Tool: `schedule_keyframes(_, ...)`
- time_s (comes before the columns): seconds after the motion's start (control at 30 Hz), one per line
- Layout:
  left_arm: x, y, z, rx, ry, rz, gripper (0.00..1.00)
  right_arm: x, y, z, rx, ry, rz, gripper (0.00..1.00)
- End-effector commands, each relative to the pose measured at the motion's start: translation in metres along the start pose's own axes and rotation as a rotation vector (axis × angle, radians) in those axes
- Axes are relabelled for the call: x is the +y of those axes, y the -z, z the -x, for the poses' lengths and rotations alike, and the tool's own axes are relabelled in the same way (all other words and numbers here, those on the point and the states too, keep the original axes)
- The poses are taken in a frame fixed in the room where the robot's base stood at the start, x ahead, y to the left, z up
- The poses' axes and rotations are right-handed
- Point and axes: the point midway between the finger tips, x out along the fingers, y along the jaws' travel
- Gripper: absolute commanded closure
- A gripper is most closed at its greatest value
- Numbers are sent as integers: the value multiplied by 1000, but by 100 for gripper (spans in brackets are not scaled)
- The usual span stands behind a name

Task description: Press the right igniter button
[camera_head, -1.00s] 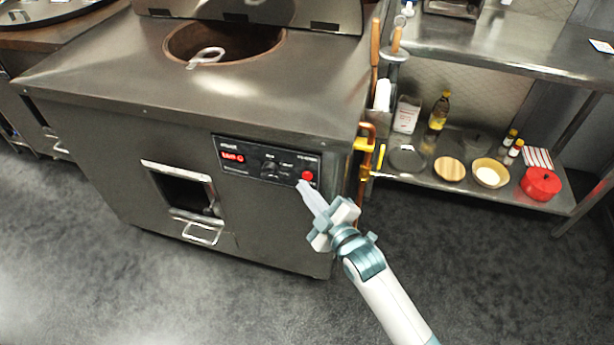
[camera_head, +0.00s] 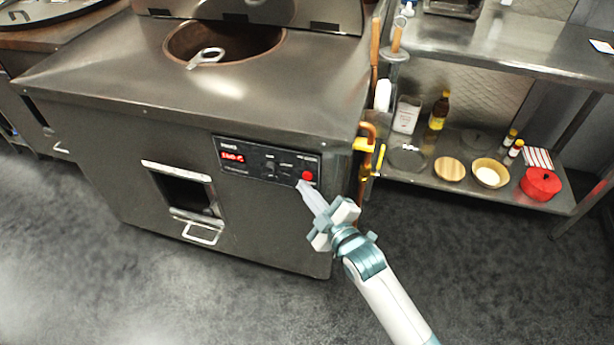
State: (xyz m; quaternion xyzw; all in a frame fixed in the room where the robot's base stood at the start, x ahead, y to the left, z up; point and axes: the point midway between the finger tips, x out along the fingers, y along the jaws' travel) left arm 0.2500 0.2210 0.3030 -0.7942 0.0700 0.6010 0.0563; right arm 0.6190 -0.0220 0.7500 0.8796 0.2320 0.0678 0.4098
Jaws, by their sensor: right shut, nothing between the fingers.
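The tandoor oven (camera_head: 120,170) is a large steel box with a black control panel (camera_head: 247,172) on its front. The panel has a lit red display (camera_head: 232,156) at left, small dark controls (camera_head: 272,163) in the middle and a round red button (camera_head: 307,175) at its right end. My right gripper (camera_head: 302,188) is shut and empty. Its fingertips are just below and slightly left of the red button, at the panel's lower right edge. I cannot tell whether they touch the panel. My left gripper is not in view.
A yellow-handled gas pipe (camera_head: 366,146) runs beside the oven's right side. A steel shelf (camera_head: 420,172) at right holds bottles, bowls and a red pot (camera_head: 540,184). An open hatch (camera_head: 187,190) with a handle is left of the panel. The floor in front is clear.

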Motion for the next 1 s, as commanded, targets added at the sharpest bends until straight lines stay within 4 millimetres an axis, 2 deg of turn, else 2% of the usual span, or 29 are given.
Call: schedule_keyframes(1.0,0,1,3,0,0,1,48,6,-5,-7,0,0,1,100)
